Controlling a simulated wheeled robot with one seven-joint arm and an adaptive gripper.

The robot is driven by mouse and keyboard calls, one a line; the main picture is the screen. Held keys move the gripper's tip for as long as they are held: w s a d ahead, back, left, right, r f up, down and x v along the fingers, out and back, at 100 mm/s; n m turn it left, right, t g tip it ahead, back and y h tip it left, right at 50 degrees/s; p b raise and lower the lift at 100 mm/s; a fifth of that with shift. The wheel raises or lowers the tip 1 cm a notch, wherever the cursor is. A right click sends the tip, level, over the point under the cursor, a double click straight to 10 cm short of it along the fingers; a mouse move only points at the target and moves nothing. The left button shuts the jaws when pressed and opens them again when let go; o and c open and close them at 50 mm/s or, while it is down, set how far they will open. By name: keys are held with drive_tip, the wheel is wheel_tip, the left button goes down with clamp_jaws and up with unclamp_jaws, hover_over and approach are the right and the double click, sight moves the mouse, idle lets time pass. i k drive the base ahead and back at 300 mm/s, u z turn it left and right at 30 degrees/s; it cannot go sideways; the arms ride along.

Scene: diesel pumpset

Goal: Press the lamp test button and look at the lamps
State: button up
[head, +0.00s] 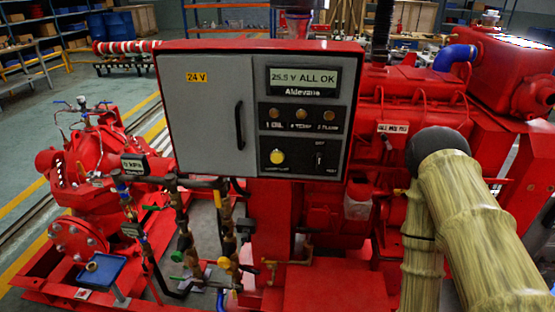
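The red-framed control panel (262,48) stands upright in the middle of the head view. A round yellow button (277,157) sits low on its dark right-hand face, with a small label below that is too blurred to read surely; it looks like the lamp test button. Above it is a row of three small lamps: the left lamp (274,113), the middle lamp (301,114) and the right lamp (329,115). All three look dull brown and unlit. The display (303,82) above reads "25.5 V ALL OK". My gripper is not in view, and nothing touches the button.
A switch (319,160) sits right of the button. The panel's grey door (205,115) has a black handle (239,126). Pipes and valves (185,240) stand below left. A red pump (95,165) is at left, the red engine (400,95) behind right. The panel's front is unobstructed.

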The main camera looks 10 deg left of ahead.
sight(276, 157)
drive_tip(key=z, duration=0.85)
drive_tip(key=k, duration=0.6)
drive_tip(key=u, duration=0.85)
